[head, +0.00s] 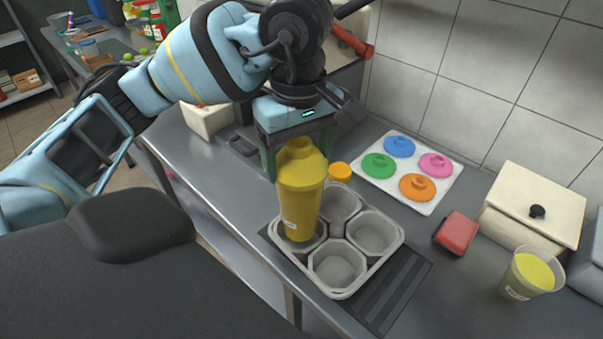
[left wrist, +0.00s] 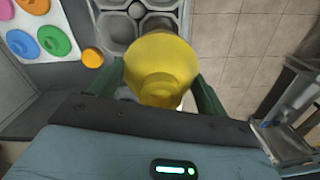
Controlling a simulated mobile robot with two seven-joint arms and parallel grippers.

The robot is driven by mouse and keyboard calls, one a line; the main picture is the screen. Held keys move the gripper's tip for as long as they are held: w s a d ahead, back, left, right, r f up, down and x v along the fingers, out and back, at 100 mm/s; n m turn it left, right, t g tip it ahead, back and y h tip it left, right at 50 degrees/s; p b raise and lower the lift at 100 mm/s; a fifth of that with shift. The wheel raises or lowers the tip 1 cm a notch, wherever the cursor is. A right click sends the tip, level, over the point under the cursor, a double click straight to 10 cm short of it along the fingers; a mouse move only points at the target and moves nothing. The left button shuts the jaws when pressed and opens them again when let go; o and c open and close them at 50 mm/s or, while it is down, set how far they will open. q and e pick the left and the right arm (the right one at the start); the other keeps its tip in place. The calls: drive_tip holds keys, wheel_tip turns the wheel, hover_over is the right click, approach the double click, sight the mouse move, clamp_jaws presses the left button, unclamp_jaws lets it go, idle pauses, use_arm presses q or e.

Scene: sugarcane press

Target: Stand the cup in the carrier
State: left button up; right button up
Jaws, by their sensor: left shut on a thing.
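A yellow lidded cup (head: 300,195) stands nearly upright at the left compartment of the grey carrier (head: 345,293). Its lower end is inside that compartment's rim; whether it touches the compartment floor is hidden. My left gripper (head: 299,152) is shut on the cup near its lid, from above. In the left wrist view the cup (left wrist: 162,68) sits between the two green fingers, and the carrier (left wrist: 122,5) shows beyond it. The other compartments in view look empty. My right gripper is not in view.
A white tray (head: 447,192) with several coloured lids lies behind the carrier. A small orange-yellow lid (head: 340,171) is just behind the carrier. At right are a red block (head: 456,231), a cream box (head: 530,203) and an open cup of yellow juice (head: 531,273). A tiled wall bounds the back.

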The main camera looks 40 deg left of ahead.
sight(300, 202)
use_arm(q)
drive_tip(key=shift+f, duration=1.9)
drive_tip(key=shift+f, duration=0.1)
drive_tip(key=o, duration=1.9)
